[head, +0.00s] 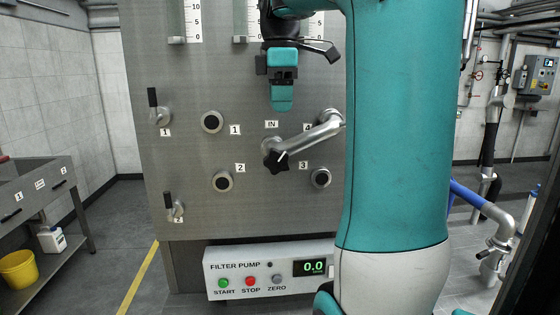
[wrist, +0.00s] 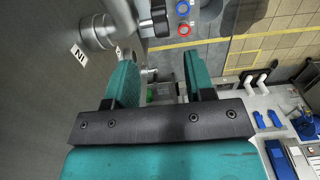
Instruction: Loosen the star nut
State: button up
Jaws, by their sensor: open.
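The black star nut (head: 277,161) sits on the end of a metal swing pipe (head: 312,138) at the port labelled IN, in the middle of the grey panel. The pipe slants up to the right, and its far end is hidden behind my arm. My gripper (head: 281,104) hangs just above the IN label, fingers down, apart from the nut. In the wrist view my gripper (wrist: 160,65) has its two teal fingers spread with nothing between them. A black part that looks like the star nut (wrist: 155,18) shows beyond the fingertips, near the metal fitting (wrist: 97,32).
The panel (head: 190,100) carries several round numbered ports and two lever valves (head: 161,114) at its left. A filter pump box (head: 270,270) with buttons stands below. A metal bench (head: 40,185) is at the left. The space before the panel's lower left is clear.

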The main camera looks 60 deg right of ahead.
aim_at(279, 149)
notch_tip(279, 149, down, 13)
jog(key=shift+p, duration=0.5)
grip_shut()
